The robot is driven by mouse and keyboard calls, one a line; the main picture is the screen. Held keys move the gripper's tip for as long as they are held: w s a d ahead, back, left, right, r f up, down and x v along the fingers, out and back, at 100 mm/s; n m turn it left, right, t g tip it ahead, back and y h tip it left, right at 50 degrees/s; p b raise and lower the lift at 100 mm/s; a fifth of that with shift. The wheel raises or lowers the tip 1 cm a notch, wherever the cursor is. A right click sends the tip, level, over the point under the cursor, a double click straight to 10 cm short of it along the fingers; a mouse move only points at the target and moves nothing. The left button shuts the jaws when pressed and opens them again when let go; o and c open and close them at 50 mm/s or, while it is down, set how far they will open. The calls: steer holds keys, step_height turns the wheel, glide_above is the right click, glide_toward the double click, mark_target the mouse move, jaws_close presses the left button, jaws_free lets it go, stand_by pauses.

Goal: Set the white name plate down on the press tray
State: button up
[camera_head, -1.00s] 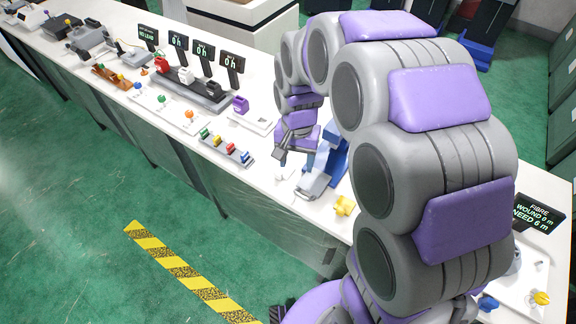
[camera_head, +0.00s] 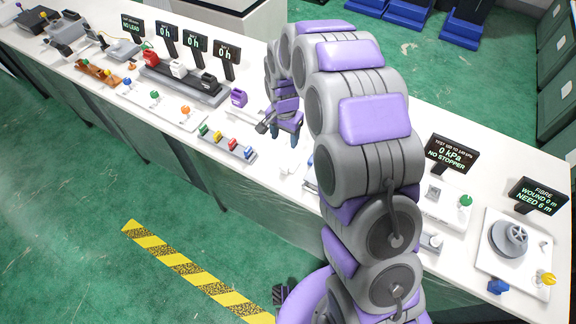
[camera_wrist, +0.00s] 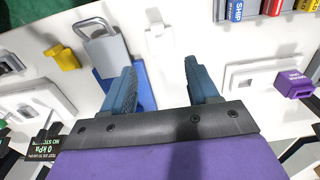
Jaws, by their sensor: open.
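A small white piece, probably the name plate (camera_wrist: 158,42), lies on the white tabletop in the wrist view, beyond my fingertips. A pale piece shows faintly below my gripper in the head view. The press, blue with a grey frame (camera_wrist: 101,46), stands left of it in the wrist view; its blue body (camera_wrist: 128,92) is partly behind my left finger. My arm hides most of the press in the head view, and I cannot make out its tray clearly. My gripper (camera_wrist: 168,75) is open, with nothing between the fingers; it also shows above the table in the head view (camera_head: 283,135).
A rack of coloured blocks (camera_head: 228,146) stands left of my gripper in the head view. A purple block (camera_wrist: 292,83) and a white slotted plate (camera_wrist: 258,74) are at the right in the wrist view. A yellow piece (camera_wrist: 63,56) lies left of the press.

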steer(key=b, duration=0.1)
glide_toward(289, 164)
steer(key=shift+s+a+f, duration=0.3)
steer(key=shift+s+a, duration=0.1)
steer(key=shift+s, duration=0.15)
steer(key=shift+s+a+f, duration=0.3)
steer(key=shift+s+a, duration=0.1)
steer(key=shift+s, duration=0.1)
steer(key=shift+s+f+b, duration=0.2)
steer(key=shift+f+b, duration=0.55)
steer(key=shift+f, duration=1.85)
steer(key=shift+r, duration=0.1)
steer(key=shift+c, duration=0.3)
jaws_close()
